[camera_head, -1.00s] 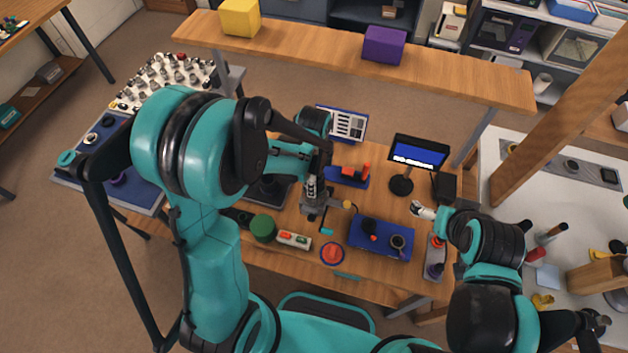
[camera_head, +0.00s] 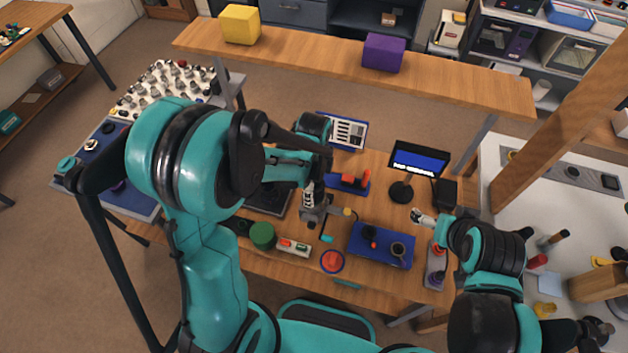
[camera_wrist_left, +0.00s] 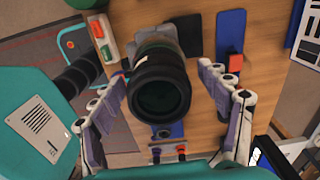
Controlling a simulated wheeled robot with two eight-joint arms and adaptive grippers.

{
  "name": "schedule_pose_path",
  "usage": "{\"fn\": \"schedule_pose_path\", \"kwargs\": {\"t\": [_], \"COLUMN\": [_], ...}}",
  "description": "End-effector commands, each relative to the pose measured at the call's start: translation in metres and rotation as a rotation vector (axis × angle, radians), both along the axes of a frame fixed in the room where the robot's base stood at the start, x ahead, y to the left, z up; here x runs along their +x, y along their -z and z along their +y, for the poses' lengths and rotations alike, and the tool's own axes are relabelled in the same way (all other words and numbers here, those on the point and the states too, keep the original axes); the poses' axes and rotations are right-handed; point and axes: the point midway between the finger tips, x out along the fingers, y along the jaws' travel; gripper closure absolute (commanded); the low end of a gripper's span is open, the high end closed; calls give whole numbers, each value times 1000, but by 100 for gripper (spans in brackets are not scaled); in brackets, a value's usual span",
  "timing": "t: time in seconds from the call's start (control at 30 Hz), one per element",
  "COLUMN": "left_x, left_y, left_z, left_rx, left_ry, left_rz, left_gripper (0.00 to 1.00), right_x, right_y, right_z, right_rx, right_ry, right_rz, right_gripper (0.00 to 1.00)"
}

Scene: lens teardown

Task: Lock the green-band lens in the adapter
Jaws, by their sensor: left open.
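A black, round lens barrel (camera_wrist_left: 160,88) shows end-on in the left wrist view, between the fingers of my left gripper (camera_wrist_left: 162,72). The fingers are apart with gaps on both sides of the barrel. I cannot make out a green band on it. Behind it is a grey piece (camera_wrist_left: 158,44), perhaps the adapter or its mount. In the head view my left gripper (camera_head: 311,191) is over a grey stand (camera_head: 318,211) on the wooden bench and hides most of the lens. My right gripper (camera_head: 421,216) is above the bench's right side; its finger state is too small to tell.
A blue tray (camera_head: 366,256) with dark parts lies to the right. A small screen (camera_head: 419,160) stands behind. A wooden shelf (camera_head: 320,62) spans the back.

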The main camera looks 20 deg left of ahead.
Motion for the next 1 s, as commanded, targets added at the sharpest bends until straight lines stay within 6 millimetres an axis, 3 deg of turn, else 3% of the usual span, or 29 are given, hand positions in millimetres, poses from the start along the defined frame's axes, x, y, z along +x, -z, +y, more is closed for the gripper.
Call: {"fn": "schedule_pose_path", "kwargs": {"t": [0.53,0.7,1.0], "left_x": [0,0,0], "left_y": [-100,-115,-116], "left_z": [0,0,0], "left_rx": [0,0,0], "left_ry": [0,1,1], "left_rz": [0,0,0], "left_gripper": [24,24,24], "right_x": [0,0,0], "right_y": [0,0,0], "right_z": [0,0,0], "right_rx": [0,0,0], "right_ry": [0,0,0], "right_rz": [0,0,0], "right_gripper": [12,12,12]}}
